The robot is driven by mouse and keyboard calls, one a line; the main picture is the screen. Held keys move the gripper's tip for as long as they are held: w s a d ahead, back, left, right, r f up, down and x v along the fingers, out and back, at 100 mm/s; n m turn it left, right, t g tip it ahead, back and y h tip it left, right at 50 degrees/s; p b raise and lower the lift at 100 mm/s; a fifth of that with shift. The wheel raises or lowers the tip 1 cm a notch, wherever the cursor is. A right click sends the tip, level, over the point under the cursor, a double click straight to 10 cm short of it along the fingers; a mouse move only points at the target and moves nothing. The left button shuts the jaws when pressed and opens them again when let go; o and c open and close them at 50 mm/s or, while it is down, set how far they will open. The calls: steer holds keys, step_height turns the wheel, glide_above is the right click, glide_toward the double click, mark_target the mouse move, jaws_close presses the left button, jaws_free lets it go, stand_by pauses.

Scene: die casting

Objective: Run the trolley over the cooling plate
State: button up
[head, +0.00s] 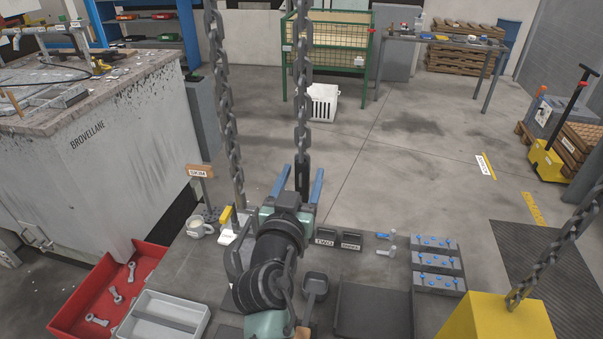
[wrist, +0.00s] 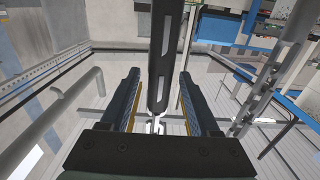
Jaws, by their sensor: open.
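My gripper (head: 302,185) is open above the bench, its two blue fingers pointing away from me. A grey chain (head: 303,100) hangs down with a dark end piece (head: 302,172) at the fingers. In the wrist view the dark slotted piece (wrist: 160,85) stands between the open fingers (wrist: 158,100), with gaps on both sides. A yellow block (head: 495,322) hangs on another chain (head: 555,255) at the lower right. A dark flat plate (head: 373,312) lies on the bench; I cannot tell if it is the cooling plate. No trolley is clearly identifiable.
Another chain (head: 228,120) hangs left of my gripper. The bench holds a mug (head: 199,227), a grey tray (head: 165,318), small dark bins (head: 337,238) and a rack with blue parts (head: 437,265). A red bin (head: 75,308) sits at left. The floor behind is largely clear.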

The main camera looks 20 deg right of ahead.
jaws_close()
stand_by(0.3)
stand_by(1.2)
